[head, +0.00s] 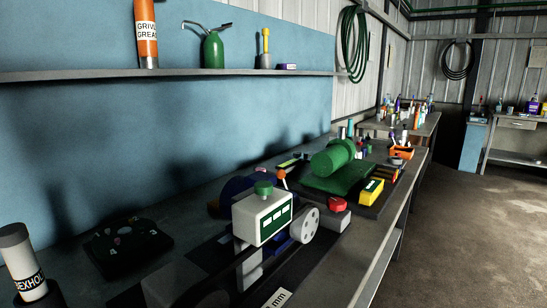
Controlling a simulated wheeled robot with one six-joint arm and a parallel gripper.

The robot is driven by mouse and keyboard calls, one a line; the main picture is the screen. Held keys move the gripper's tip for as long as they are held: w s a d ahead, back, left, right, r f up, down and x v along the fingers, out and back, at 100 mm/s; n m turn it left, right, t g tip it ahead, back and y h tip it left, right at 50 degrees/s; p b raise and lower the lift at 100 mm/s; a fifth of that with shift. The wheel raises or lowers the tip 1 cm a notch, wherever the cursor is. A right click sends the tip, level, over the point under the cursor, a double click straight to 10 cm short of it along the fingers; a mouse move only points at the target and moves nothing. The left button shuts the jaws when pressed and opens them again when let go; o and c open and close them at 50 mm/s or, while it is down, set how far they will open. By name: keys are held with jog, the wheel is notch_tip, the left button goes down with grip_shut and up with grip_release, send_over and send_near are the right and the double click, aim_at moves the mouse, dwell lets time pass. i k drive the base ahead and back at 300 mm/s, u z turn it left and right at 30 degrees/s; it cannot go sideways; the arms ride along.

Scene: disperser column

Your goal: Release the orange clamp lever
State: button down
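A bench machine with a white housing (262,217), a green knob on top and a green panel stands at the front centre of the long bench. Behind it, a small orange part that looks like a lever (282,175) sticks up beside a green cylindrical motor (333,158). I cannot tell for sure that this is the clamp lever, nor whether it is clamped or released. Its lower end is partly hidden by the white housing. My gripper is not in view.
A grey wheel (304,225), a red button (336,205) and a yellow box (371,191) crowd the bench near the machine. Open floor (455,235) is at right.

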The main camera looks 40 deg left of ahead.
aim_at(280, 173)
jog(key=u, duration=0.4)
jog(key=i, duration=0.9)
jog(key=u, duration=0.45)
